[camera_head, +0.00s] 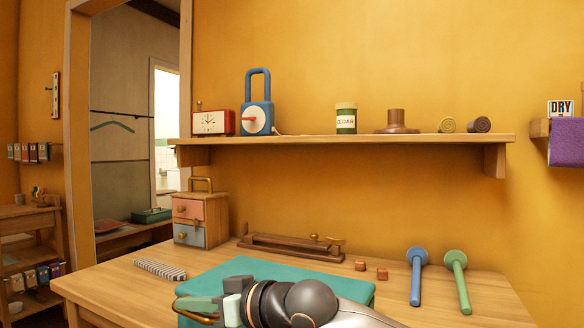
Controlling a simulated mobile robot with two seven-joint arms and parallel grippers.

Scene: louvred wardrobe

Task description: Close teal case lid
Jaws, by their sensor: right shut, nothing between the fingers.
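The teal case (330,283) lies on the wooden table at the bottom middle. Its broad teal top looks flat and level, but my right arm covers much of its front, so I cannot tell whether the lid is fully down. My right gripper (196,307) is over the front left part of the case, shut and empty, pointing left. A curved brass-coloured piece (196,319) shows just below the fingers; I cannot tell whether they touch it. My left gripper is out of view.
Behind the case is a long wooden stand (290,247). A striped bar (160,269) lies left, a small drawer box (201,219) stands back left. Two small blocks (382,274), a blue mallet (416,280) and a green mallet (459,280) lie right. A shelf (350,142) hangs above.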

